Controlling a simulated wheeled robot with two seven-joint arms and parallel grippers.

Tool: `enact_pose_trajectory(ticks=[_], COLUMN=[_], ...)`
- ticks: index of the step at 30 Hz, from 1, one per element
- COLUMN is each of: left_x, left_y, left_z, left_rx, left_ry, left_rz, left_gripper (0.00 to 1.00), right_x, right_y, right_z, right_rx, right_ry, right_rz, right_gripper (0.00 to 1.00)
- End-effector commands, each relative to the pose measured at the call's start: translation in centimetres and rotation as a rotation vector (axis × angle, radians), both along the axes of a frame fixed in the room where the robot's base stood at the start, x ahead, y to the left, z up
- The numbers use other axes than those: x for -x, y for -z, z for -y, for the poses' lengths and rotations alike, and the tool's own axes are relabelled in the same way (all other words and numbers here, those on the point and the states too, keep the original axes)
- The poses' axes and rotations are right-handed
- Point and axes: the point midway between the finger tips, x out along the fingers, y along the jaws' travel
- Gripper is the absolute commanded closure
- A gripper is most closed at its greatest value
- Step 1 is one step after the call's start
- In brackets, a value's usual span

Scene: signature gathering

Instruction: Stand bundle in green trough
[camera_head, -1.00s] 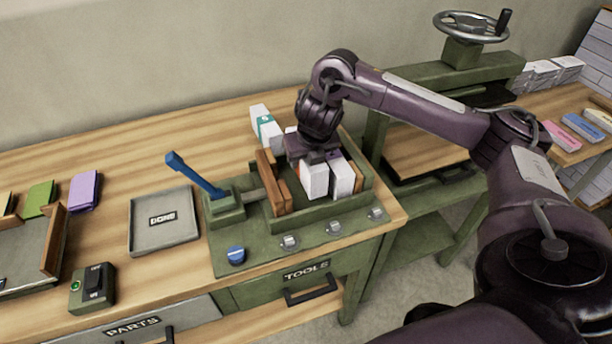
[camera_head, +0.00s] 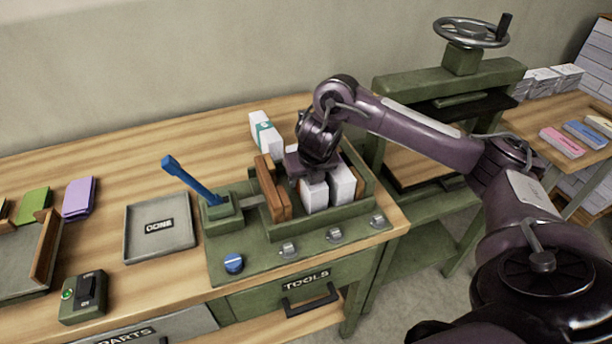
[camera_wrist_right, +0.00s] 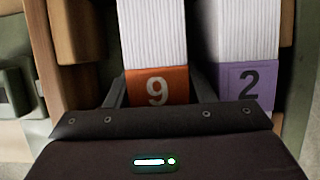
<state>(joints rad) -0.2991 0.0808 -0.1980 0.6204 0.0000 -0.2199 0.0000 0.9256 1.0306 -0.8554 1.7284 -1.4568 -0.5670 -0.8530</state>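The green trough (camera_head: 345,213) stands at the right end of the bench. Two white paper bundles stand upright in it. One has an orange label with a 9 (camera_wrist_right: 157,88); the other, to its right, has a purple label with a 2 (camera_wrist_right: 247,82). They also show in the head view as the left bundle (camera_head: 314,197) and the right bundle (camera_head: 342,186). My right gripper (camera_wrist_right: 158,88) is down in the trough, its fingers flush against both sides of the 9 bundle and apparently shut on it. The bundle's underside is hidden. My left gripper is out of view.
Brown wooden boards (camera_head: 270,190) stand at the trough's left, beside a blue lever (camera_head: 193,180). A grey DONE tray (camera_head: 160,250) is empty. A press with a handwheel (camera_head: 470,30) stands to the right.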

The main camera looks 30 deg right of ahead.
Motion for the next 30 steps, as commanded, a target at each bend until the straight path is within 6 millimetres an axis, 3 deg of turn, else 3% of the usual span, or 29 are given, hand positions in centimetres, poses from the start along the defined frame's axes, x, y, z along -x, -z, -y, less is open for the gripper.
enact_pose_trajectory(ticks=[5, 15, 21, 30], left_x=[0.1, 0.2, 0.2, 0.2], left_y=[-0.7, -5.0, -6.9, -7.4], left_z=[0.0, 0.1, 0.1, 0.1], left_rx=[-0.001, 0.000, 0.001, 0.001], left_ry=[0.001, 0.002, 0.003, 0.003], left_rz=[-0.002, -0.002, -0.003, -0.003], left_gripper=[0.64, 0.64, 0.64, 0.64], right_x=[0.1, 2.5, 3.8, 4.5], right_y=[-1.0, -7.8, -10.6, -11.5], right_z=[0.0, -0.5, -0.9, -1.1], right_rx=[0.000, 0.003, 0.001, 0.000], right_ry=[0.000, -0.001, -0.001, 0.000], right_rz=[0.002, 0.005, 0.004, -0.001], right_gripper=[0.51, 0.51, 0.51, 0.51])
